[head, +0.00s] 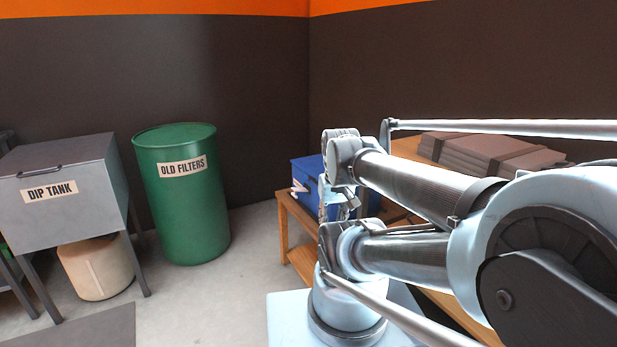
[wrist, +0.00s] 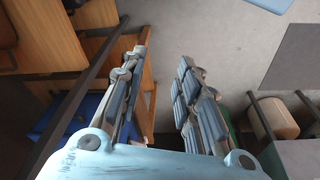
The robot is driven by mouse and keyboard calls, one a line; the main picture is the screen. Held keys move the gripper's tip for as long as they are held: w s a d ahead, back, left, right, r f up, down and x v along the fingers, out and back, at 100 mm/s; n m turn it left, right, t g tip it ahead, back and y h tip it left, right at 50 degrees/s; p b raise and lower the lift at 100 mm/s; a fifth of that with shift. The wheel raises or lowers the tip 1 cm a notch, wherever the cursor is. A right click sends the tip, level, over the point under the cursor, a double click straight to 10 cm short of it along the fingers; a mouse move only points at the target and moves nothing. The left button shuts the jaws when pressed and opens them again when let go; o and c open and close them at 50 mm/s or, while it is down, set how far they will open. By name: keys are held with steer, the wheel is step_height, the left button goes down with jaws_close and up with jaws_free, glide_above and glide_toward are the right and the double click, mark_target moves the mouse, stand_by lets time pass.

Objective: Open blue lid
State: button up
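A blue box with a blue lid (head: 305,164) stands on a wooden bench at the back, right of the green drum. The lid looks shut. A pale handle or latch shows on the box's left front, and my arm hides its right part. My gripper (head: 338,200) is in front of the box in the head view, partly covered by my arm. In the wrist view my gripper (wrist: 158,85) is open, with bare floor visible between its fingers. Blue surface of the box (wrist: 92,108) shows behind and beside the left finger. I cannot tell whether they touch.
A green drum labelled OLD FILTERS (head: 182,205) and a grey dip tank (head: 60,185) stand to the left. The wooden bench (head: 300,225) runs to the right under my arm, with stacked brown slabs (head: 485,152). Floor between drum and bench is clear.

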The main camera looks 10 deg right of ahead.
steer(key=w+r+n, duration=0.1)
steer(key=w+r, duration=0.7)
steer(key=w, duration=0.1)
step_height(320, 180, up, 6)
steer(key=f+n+g+h, duration=0.1)
steer(key=n+h, duration=0.1)
glide_above(313, 179)
steer(key=s+a, duration=0.1)
steer(key=a, duration=0.2)
steer(key=x, duration=1.1)
steer(key=s+x, duration=0.1)
steer(key=x, duration=0.4)
steer(key=shift+f, duration=0.3)
steer(key=shift+c, duration=0.5)
jaws_close()
